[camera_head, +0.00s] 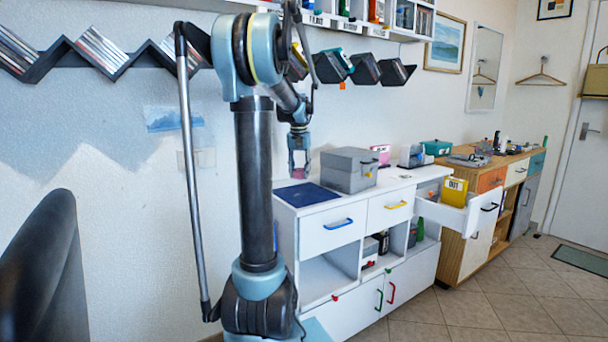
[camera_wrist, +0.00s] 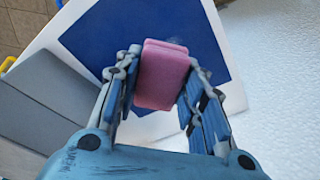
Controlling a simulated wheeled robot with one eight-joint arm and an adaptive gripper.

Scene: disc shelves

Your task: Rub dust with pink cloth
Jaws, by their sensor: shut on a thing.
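The pink cloth (camera_wrist: 163,75) looks like a thick folded pad. My gripper (camera_wrist: 160,62) is shut on it, with a finger on each side. In the head view my gripper (camera_head: 299,155) points down, and the pink cloth (camera_head: 299,173) shows at its tips, above the left part of the white cabinet (camera_head: 345,206). Below it is a dark blue flat sheet (camera_head: 306,195), which also shows in the wrist view (camera_wrist: 110,38). A faint pale smudge shows on the blue sheet just beyond the cloth; I cannot tell for sure whether it is dust. Contact with the sheet is unclear.
A grey box (camera_head: 348,170) stands right of the blue sheet on the cabinet top. A white drawer (camera_head: 440,212) stands open at the right with a yellow box (camera_head: 454,191) in it. The wall is close behind. A dark chair (camera_head: 45,270) is at the left.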

